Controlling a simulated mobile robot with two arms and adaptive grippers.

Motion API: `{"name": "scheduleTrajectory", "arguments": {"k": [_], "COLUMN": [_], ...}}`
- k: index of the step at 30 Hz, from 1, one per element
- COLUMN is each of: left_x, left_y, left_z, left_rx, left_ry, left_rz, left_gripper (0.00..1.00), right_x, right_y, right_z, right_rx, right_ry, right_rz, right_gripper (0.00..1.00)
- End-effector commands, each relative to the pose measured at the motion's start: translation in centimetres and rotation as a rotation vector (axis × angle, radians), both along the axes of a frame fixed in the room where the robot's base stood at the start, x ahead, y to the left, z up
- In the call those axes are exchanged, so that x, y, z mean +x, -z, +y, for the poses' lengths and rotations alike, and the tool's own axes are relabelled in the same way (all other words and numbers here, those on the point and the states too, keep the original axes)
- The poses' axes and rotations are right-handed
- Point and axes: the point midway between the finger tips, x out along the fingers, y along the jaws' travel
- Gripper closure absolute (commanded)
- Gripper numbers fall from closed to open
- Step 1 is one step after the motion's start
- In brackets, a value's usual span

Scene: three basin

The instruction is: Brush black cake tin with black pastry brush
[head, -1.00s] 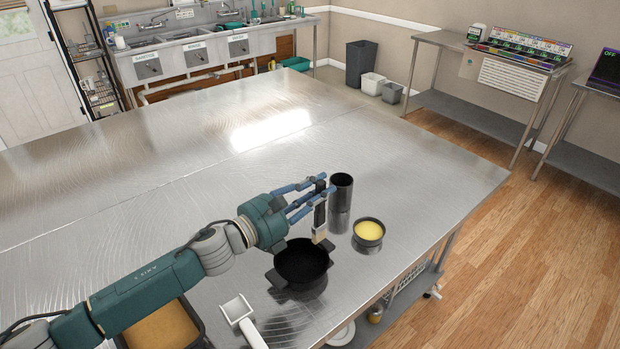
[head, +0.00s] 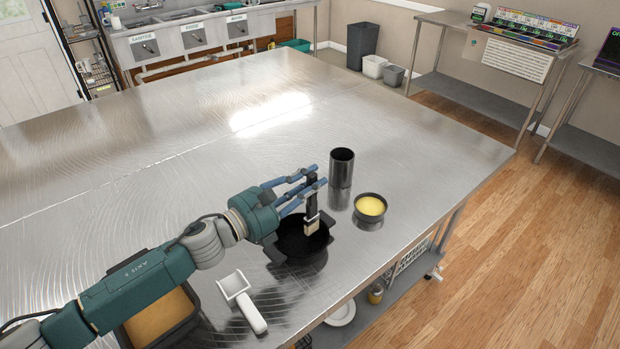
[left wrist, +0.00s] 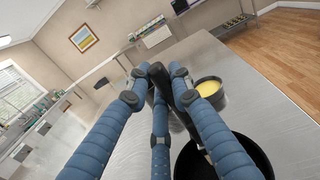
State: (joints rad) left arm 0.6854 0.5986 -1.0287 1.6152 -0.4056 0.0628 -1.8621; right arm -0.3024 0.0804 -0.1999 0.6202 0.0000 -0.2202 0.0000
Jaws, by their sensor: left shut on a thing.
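My left gripper (head: 303,189) is shut on the black pastry brush (head: 312,198), which hangs upright with its pale bristles pointing down. The bristles are over the black cake tin (head: 296,252), inside its outline near the right side; I cannot tell whether they touch it. The tin is round with side handles and stands on the steel table. In the left wrist view the brush handle (left wrist: 187,95) lies between the blue fingers, and the tin (left wrist: 258,148) shows at lower right, partly hidden by a finger. My right gripper is not in view.
A small dark bowl of yellow liquid (head: 370,207) and a tall dark cylinder (head: 341,168) stand right of and behind the tin. A white scraper-like tool (head: 241,300) and a dark pan with brown contents (head: 160,318) lie at front left. The table (head: 190,150) is clear behind.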

Motion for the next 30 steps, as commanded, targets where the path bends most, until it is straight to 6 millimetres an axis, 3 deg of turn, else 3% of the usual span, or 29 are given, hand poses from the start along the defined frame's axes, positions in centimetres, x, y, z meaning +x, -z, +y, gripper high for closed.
{"name": "scheduleTrajectory", "arguments": {"k": [1, 3, 15, 30], "left_x": [0.0, -0.9, -4.1, -4.7], "left_y": [1.5, 0.4, 0.5, 0.3], "left_z": [0.0, 1.1, 5.0, 5.7], "left_rx": [-0.001, -0.001, 0.001, -0.001], "left_ry": [0.000, -0.001, 0.000, 0.001], "left_rz": [0.001, 0.001, -0.001, 0.000], "left_gripper": [1.00, 1.00, 1.00, 1.00], "right_x": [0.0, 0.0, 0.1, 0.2], "right_y": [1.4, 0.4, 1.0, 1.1], "right_z": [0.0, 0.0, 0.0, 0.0], "right_rx": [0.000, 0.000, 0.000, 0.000], "right_ry": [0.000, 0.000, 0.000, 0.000], "right_rz": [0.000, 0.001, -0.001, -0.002], "right_gripper": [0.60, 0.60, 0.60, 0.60]}}
